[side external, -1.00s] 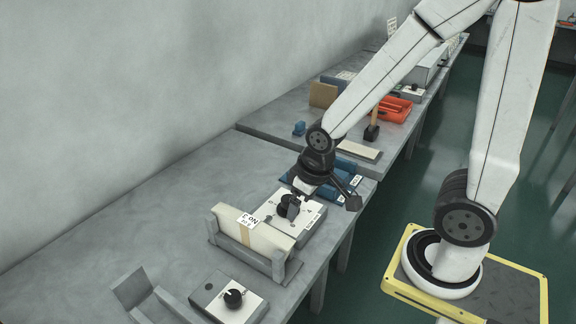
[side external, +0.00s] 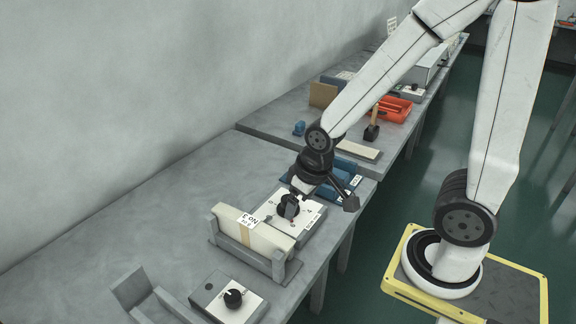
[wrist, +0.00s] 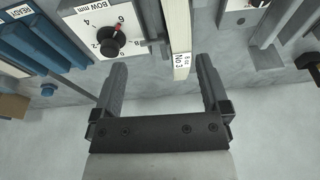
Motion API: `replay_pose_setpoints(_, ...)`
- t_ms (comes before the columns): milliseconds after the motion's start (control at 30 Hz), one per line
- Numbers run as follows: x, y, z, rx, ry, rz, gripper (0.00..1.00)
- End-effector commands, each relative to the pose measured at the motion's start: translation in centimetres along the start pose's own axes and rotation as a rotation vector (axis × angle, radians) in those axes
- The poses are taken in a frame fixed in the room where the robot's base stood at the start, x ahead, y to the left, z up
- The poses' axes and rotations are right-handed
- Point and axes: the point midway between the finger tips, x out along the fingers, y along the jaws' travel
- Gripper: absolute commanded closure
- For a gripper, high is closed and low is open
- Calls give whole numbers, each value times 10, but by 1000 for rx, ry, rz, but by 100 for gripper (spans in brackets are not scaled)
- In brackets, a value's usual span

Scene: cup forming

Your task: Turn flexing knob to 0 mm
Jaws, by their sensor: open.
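A white dial panel marked "BOW mm" (wrist: 72,26) is at upper left in the wrist view. Its black knob (wrist: 108,42) has a red pointer mark near the 6; numbers 2, 4 and 8 also show. My gripper (wrist: 160,62) is open and empty, with its left fingertip just below and beside the knob, not around it. In the side view my gripper (side external: 289,206) is over this panel (side external: 309,218), and the knob there is hard to separate from the dark fingers. A second panel with a black knob (side external: 234,298) stands nearer the camera; its label is unreadable.
A cream block tagged "No 3" (side external: 262,238) stands in a grey holder (side external: 278,266) close beside the panel. Blue parts (side external: 348,172) lie on the other side. An orange tray (side external: 392,108) and a mallet (side external: 372,131) are farther along. The bench toward the wall is clear.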

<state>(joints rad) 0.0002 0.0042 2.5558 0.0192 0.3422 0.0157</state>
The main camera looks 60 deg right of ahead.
Motion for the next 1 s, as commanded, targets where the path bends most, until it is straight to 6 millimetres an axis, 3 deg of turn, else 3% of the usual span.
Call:
replay_pose_setpoints(267,5,-8,-26,335,65,-59,4)
replay_pose_setpoints(633,16,-5,-87,1180,200,-195,4)
replay_pose_setpoints(1000,30,24,-133,2056,328,-316,4)
